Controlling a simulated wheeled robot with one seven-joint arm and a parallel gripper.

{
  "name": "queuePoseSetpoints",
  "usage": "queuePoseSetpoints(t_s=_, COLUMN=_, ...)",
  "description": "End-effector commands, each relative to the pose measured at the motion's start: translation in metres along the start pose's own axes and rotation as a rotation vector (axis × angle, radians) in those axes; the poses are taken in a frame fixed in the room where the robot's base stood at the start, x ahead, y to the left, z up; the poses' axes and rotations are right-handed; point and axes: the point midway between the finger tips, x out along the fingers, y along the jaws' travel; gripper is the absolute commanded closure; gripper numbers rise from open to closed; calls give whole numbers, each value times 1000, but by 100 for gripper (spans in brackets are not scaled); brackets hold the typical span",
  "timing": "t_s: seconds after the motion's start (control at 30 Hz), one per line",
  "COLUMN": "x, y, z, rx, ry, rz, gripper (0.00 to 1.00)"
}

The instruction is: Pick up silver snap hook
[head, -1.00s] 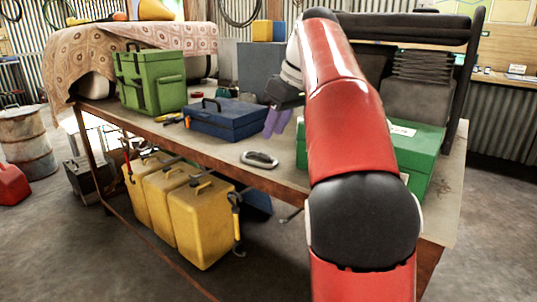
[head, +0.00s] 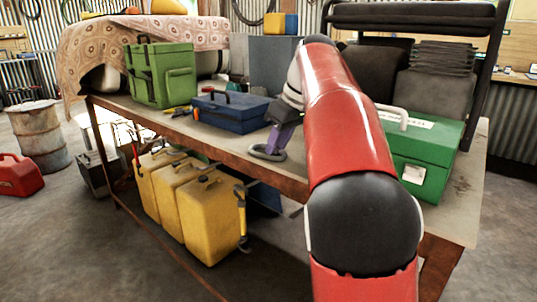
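The silver snap hook (head: 262,155), a grey oval loop, lies on the workbench (head: 202,139) near its front edge, in front of the blue toolbox. My gripper (head: 280,143), with purple fingers, points down at the hook's right end. The fingertips overlap that end in the picture and hide part of it. I cannot tell whether they touch it or how far apart they are. My red arm covers the bench to the right of the gripper.
The blue toolbox (head: 232,113) stands close behind the hook, with pliers (head: 178,111) to its left. A green toolbox (head: 423,150) stands right of my arm, and a green case (head: 162,77) stands at the left. Yellow canisters (head: 210,218) stand below the bench.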

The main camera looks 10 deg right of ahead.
Motion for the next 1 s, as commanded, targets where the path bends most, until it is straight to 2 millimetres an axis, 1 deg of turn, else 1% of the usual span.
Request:
queuePoseSetpoints(t_s=0.07, x=-1, y=0, z=0, rx=0, ry=0, rz=0, gripper=72)
queuePoseSetpoints(t_s=0.2, x=-1, y=0, z=0, rx=0, ry=0, rz=0, gripper=89)
queuePoseSetpoints(t_s=0.3, x=-1, y=0, z=0, rx=0, ry=0, rz=0, gripper=100)
queuePoseSetpoints(t_s=0.53, x=-1, y=0, z=0, rx=0, ry=0, rz=0, gripper=100)
queuePoseSetpoints(t_s=0.67, x=-6, y=0, z=-2, rx=0, ry=0, rz=0, gripper=100)
queuePoseSetpoints(t_s=0.77, x=-16, y=0, z=-6, rx=0, ry=1, rz=1, gripper=100)
queuePoseSetpoints(t_s=0.87, x=-31, y=-1, z=-12, rx=0, ry=0, rz=1, gripper=100)
queuePoseSetpoints(t_s=1.0, x=-59, y=-2, z=-24, rx=1, ry=1, rz=3, gripper=100)
